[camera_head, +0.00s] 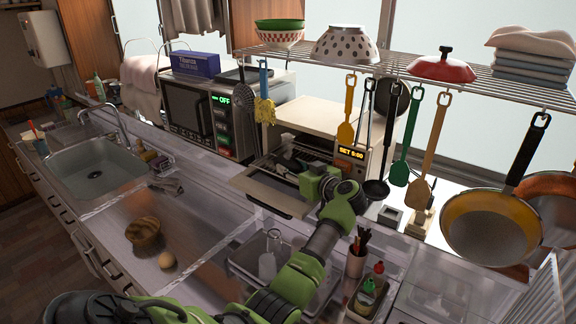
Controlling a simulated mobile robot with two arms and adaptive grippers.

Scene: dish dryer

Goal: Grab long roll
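I cannot make out a long roll clearly in the head view. My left gripper (284,161) is at the mouth of the toaster oven (310,118), above its lowered door (268,191). Its fingers are dark and small against the dark opening, so I cannot tell whether they are open or shut, or hold anything. The gripper and wrist hide part of the oven's inside. My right gripper is not in view.
A microwave (212,110) stands left of the oven, with a blue box (196,65) on top. Utensils, including a yellow spatula (347,117), and a pan (490,222) hang from the wire rack (455,80). A round brown item (144,232) lies on the counter (120,222).

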